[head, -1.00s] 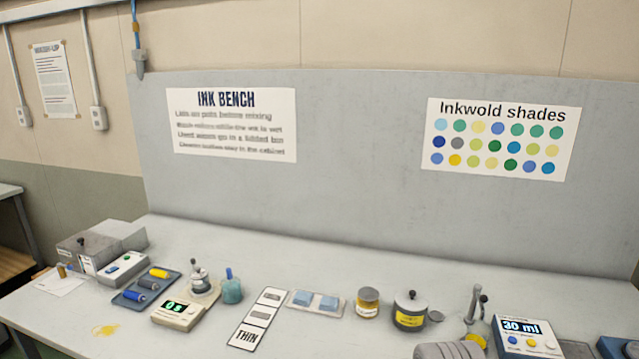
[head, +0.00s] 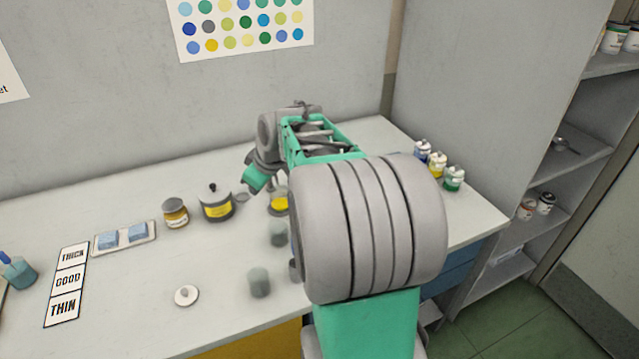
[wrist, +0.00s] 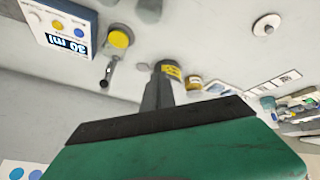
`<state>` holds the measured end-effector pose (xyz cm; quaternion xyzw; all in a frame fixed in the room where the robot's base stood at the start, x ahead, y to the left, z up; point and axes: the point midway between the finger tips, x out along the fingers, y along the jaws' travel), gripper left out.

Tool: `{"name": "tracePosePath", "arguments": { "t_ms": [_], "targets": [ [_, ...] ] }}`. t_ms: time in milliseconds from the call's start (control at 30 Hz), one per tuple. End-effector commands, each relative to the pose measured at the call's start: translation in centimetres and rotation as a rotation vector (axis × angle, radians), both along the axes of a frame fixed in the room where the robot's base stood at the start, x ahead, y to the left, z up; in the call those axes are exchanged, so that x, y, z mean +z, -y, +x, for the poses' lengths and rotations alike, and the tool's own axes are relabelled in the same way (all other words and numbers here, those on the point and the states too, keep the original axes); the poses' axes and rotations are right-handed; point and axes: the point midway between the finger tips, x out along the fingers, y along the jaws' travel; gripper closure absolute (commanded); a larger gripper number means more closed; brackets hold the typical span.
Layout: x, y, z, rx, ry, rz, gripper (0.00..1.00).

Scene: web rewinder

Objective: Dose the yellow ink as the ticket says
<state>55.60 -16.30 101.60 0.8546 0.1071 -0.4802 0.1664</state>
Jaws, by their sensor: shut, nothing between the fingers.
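The dispenser box (wrist: 62,22) is at the top left of the wrist view, upside down. Its display reads 30 ml and it has yellow and blue buttons. Beside it is a round yellow-topped part (wrist: 120,38) with a dark lever near it. It seems to match the yellow part (head: 279,203) half behind my arm in the head view. My gripper (wrist: 158,92) is shut and empty, apart from the dispenser; the grey yellow-labelled pot (head: 216,203) shows behind its fingers in the wrist view (wrist: 172,72). My arm hides the dispenser and fingertips in the head view. No ticket is readable.
An amber jar (head: 175,213), a tray with blue pads (head: 125,236) and a THICK/GOOD/THIN card (head: 68,283) stand left. A white lid (head: 186,296) and a grey-green cup (head: 259,283) are at the front. Small bottles (head: 438,165) stand right. Bare bench lies between the card and lid.

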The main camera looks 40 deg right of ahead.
Motion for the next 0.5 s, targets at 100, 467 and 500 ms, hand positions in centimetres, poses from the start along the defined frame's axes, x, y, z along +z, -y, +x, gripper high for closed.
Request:
{"name": "tracePosePath", "arguments": {
  "t_ms": [100,467,500],
  "targets": [
    [-0.3,5.8,2.5,0.046,0.054,-0.045,1.00],
    [-2.4,21.9,4.9,0.178,0.212,-0.220,1.00],
    [-2.6,23.0,4.8,0.187,0.224,-0.235,1.00]
  ]
}}
